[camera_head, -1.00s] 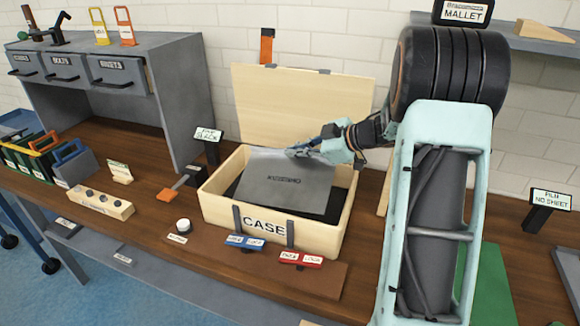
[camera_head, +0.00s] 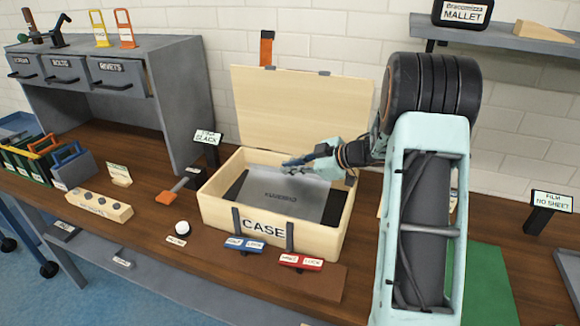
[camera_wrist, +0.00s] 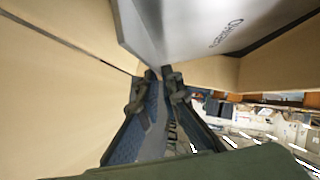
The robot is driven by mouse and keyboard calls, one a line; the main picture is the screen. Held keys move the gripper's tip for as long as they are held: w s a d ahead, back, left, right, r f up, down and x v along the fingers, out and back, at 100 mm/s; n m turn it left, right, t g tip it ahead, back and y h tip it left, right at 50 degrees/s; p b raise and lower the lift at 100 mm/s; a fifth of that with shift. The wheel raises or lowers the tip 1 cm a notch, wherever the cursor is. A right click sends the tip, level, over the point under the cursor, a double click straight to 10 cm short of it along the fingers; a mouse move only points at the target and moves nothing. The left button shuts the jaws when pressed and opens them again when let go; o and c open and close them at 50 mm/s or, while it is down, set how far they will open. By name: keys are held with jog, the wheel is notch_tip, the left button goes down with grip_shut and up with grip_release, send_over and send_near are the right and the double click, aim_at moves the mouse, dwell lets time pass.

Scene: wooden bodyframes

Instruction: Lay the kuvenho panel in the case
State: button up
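The kuvenho panel (camera_head: 281,193) is a flat grey sheet with dark lettering, inside the open wooden case (camera_head: 218,212) in the head view. Dark lining shows to its left and right. Whether the panel touches the lining I cannot tell. My gripper (camera_head: 290,163) is at the panel's far edge, reaching in from the right over the case. In the wrist view, the fingertips (camera_wrist: 160,72) are close together on the edge of the panel (camera_wrist: 200,25), with its lettering at the upper right. The case lid stands open behind.
Blue and red labelled latches (camera_head: 244,244) lie before the case. A slack-film sign (camera_head: 206,138) and an orange-ended tool (camera_head: 168,197) are at its left. A grey drawer unit (camera_head: 173,100) stands further left. A green mat (camera_head: 488,285) lies right.

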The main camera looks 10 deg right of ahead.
jog(key=o, duration=0.3)
jog(key=shift+r, duration=0.15)
jog(key=shift+s+d+r, duration=0.1)
jog(key=shift+d+r, duration=0.1)
jog(key=p+v, duration=0.1)
jog(key=v, duration=1)
jog(key=shift+s+d+r, duration=0.1)
jog(key=shift+s, duration=0.15)
